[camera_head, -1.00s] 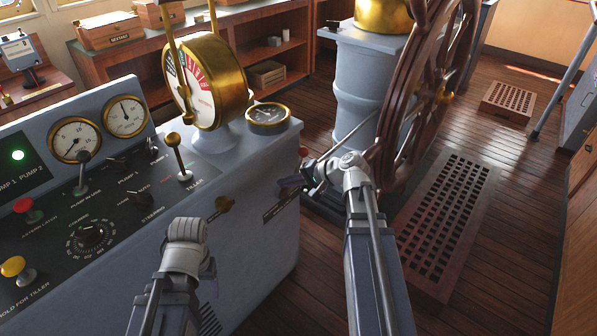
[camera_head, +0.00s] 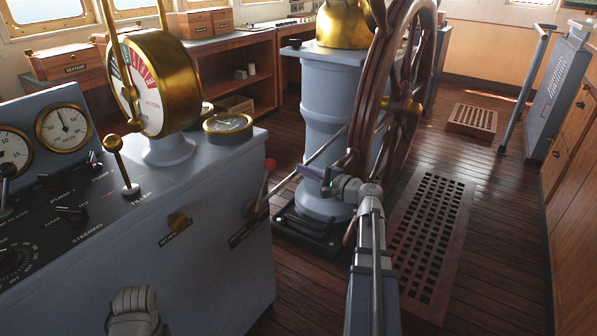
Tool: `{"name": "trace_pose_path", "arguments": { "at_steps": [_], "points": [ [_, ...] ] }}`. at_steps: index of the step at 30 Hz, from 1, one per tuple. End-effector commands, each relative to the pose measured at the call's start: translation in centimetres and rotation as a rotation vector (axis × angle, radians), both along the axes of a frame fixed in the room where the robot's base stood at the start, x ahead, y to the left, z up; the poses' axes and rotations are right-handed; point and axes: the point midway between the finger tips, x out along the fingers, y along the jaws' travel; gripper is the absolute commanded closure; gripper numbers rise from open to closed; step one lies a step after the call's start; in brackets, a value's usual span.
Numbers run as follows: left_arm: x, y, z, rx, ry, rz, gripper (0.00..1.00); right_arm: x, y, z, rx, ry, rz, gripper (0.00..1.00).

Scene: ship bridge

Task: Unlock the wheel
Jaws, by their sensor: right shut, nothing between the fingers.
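The wooden ship's wheel (camera_head: 370,95) stands on edge at centre right, with a brass hub. It is beside a blue-grey pedestal (camera_head: 322,105) with a brass top. My right gripper (camera_head: 318,176) is shut and empty. It shows in front of the lower pedestal, left of the wheel's lower rim; I cannot tell whether it touches anything. A lever with a red knob (camera_head: 269,164) stands at the right side of the console, left of this gripper. A thin metal rod crosses in front of the pedestal. My left wrist shows at the bottom left; its fingers are not visible.
The blue-grey console (camera_head: 215,245) with gauges, knobs and a brass telegraph (camera_head: 145,85) fills the left. A wooden grating (camera_head: 430,235) lies on the floor to the right. Dark plank floor is clear between the console and the pedestal base.

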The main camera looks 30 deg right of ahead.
Motion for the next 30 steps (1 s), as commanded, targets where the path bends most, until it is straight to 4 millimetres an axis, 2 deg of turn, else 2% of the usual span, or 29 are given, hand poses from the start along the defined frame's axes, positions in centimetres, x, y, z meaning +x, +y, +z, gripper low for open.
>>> {"name": "trace_pose_path", "arguments": {
  "at_steps": [1,6,12,14,18,30],
  "points": [
    [0.0,0.0,-0.1,0.0,0.0,0.0,0.33,1.2,0.2,-0.1,0.0,0.001,0.004,1.0],
    [0.0,0.0,-0.3,0.0,0.0,0.0,0.33,4.7,1.1,-0.3,-0.001,0.0,0.004,1.0],
    [0.0,0.0,-0.4,0.001,0.0,0.0,0.33,8.1,2.2,-0.4,-0.001,0.001,0.004,1.0],
    [0.0,0.0,0.3,0.0,0.0,0.0,0.33,6.8,3.3,0.3,-0.001,0.001,0.003,1.0],
    [0.0,0.0,0.8,-0.001,0.0,0.0,0.33,5.9,4.5,0.8,-0.001,0.0,0.001,1.0],
    [0.0,0.0,1.0,-0.002,0.001,0.001,0.33,5.5,5.2,0.9,-0.001,0.001,0.0,1.0]
  ]
}}
